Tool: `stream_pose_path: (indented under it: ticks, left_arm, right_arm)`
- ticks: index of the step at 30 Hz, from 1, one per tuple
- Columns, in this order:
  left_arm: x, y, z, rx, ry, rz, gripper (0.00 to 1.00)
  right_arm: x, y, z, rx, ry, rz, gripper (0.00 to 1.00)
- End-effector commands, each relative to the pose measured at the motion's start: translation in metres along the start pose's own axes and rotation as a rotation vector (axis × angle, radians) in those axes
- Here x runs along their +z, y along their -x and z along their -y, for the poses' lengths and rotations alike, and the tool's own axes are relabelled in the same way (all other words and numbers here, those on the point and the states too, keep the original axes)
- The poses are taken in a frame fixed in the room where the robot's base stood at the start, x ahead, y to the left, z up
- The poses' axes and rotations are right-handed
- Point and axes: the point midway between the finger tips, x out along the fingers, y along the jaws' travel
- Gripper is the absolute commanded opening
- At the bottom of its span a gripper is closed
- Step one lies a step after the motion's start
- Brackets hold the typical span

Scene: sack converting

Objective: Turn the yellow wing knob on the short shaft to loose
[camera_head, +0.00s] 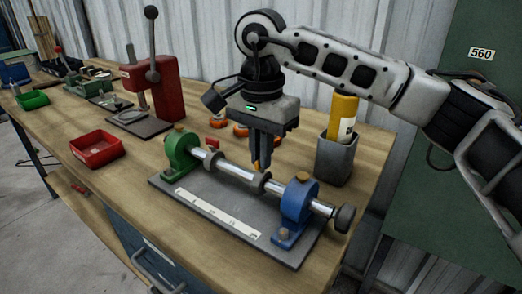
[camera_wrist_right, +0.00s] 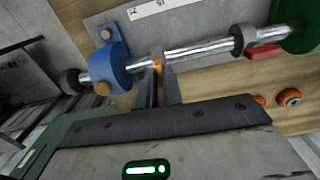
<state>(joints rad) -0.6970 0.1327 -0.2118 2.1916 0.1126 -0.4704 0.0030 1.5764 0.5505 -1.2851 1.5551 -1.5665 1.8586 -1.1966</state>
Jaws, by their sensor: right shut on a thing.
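The shaft (camera_head: 234,170) runs between a green block (camera_head: 181,150) and a blue block (camera_head: 297,202) on a grey plate. It carries a dark collar at its left part and another near its middle (camera_head: 262,181). The yellow wing knob (camera_wrist_right: 158,65) sits at the middle collar, mostly hidden between my fingers. My right gripper (camera_head: 262,160) points down from above and is shut on the knob. In the right wrist view its fingers (camera_wrist_right: 157,78) stand on both sides of the yellow piece. My left gripper is not in view.
A grey cup (camera_head: 336,158) with a yellow cylinder stands close right of my gripper. A red press (camera_head: 155,88), a red bin (camera_head: 97,149) and a green bin (camera_head: 33,100) stand left. Orange-rimmed wheels (camera_head: 240,130) lie behind. The front-left bench top is clear.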

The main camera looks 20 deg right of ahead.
Motion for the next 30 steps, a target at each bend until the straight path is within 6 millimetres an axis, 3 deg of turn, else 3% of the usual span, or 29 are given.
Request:
stream_pose_path:
  ticks: [19,21,30]
  left_arm:
    - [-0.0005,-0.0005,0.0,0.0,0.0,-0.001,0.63]
    - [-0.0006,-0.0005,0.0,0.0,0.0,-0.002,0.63]
    - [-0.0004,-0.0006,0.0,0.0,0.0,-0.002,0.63]
  right_arm:
    - [-0.0003,0.0017,0.0002,-0.003,0.047,-0.001,0.0]
    - [-0.0003,0.0016,0.0001,-0.003,0.046,-0.001,0.27]
    - [-0.0002,0.0013,0.0,-0.001,0.045,0.0,0.3]
